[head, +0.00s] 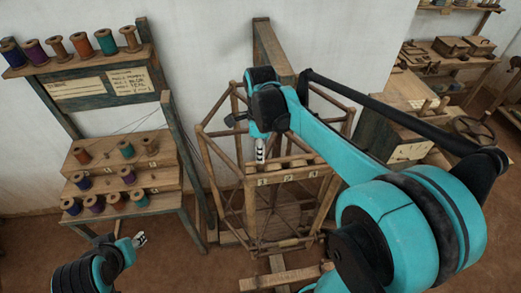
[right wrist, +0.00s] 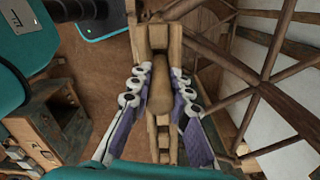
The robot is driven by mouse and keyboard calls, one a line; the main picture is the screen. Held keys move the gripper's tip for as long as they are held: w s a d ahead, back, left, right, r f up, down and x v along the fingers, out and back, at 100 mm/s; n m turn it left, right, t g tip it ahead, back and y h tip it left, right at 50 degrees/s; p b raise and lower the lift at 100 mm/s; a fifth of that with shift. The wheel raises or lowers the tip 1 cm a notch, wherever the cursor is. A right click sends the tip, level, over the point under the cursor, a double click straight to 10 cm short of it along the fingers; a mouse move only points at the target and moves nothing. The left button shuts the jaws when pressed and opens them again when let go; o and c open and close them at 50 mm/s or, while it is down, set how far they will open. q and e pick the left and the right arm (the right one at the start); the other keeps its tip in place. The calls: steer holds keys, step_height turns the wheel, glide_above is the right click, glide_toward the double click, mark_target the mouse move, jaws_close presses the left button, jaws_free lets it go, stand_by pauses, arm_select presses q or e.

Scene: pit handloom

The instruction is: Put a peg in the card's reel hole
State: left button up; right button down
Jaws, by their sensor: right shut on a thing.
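My right gripper (head: 260,152) points down over the wooden reel frame, just above a numbered peg board (head: 285,177) marked 1, 2, 3. In the right wrist view its two fingers (right wrist: 160,100) are closed on a pale wooden peg (right wrist: 160,92). The peg's lower end and any hole under it are hidden. Paper cards (head: 127,82) with handwriting are fixed to the rack at left; the writing is too small to read surely. My left gripper (head: 140,240) hangs low at the left, near the spool shelves; its opening is unclear.
The slatted reel frame (head: 210,165) surrounds the board with thin wooden bars. A rack of coloured spools (head: 105,42) and stepped spool shelves (head: 122,180) stand at left. A wooden cabinet (head: 385,140) and shelves stand at right. Open floor lies in front at left.

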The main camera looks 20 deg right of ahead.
steer(key=shift+f+b, duration=1.3)
steer(key=shift+f, duration=0.7)
steer(key=c, duration=0.9)
jaws_free()
steer(key=shift+r, duration=0.15)
steer(key=shift+r+p, duration=2.55)
steer(key=shift+r, duration=0.9)
steer(key=shift+f, duration=0.1)
